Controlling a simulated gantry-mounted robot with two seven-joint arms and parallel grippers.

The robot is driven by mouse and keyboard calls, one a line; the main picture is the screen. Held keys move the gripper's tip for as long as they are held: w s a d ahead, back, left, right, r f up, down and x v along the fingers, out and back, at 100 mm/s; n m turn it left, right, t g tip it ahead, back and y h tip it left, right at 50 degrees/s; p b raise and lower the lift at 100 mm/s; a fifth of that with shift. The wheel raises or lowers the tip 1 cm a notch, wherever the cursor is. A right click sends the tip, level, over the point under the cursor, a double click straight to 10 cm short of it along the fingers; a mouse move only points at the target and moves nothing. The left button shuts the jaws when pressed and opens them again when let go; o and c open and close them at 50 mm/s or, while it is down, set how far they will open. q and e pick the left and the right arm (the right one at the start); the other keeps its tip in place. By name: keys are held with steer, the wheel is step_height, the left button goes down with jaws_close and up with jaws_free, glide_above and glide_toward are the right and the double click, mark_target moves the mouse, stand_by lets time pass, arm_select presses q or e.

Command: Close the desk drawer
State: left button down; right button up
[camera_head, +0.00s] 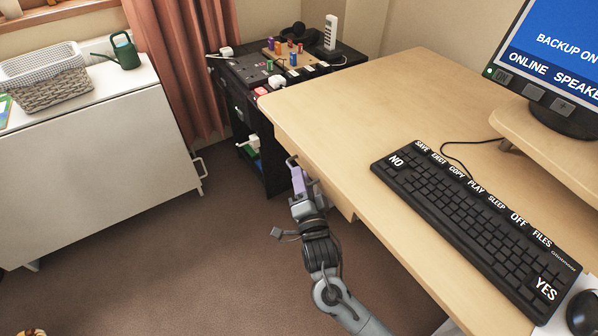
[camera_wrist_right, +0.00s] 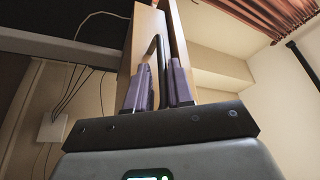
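The wooden desk (camera_head: 345,110) has a drawer (camera_head: 338,199) under its left edge, and its front stands out a little past the desktop. A dark bar handle (camera_head: 291,161) sticks out from the drawer front. My right gripper (camera_head: 299,178), with purple fingers, is at this handle. In the right wrist view, the dark handle (camera_wrist_right: 157,48) passes between the two close-set fingers of my right gripper (camera_wrist_right: 160,82), which look shut on it. The wooden drawer front (camera_wrist_right: 142,40) shows behind the fingers. Most of the drawer is hidden under the desktop. My left gripper is not in view.
A black keyboard (camera_head: 470,220), a mouse (camera_head: 583,312) and a monitor (camera_head: 560,60) stand on the desk. A black cabinet (camera_head: 262,165) with small items on top is behind the desk. A white cabinet (camera_head: 100,150) stands at left. The carpet (camera_head: 180,260) between is clear.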

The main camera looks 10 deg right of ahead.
steer(key=p+v, duration=0.2)
steer(key=v, duration=0.7)
steer(key=shift+s+a, duration=0.1)
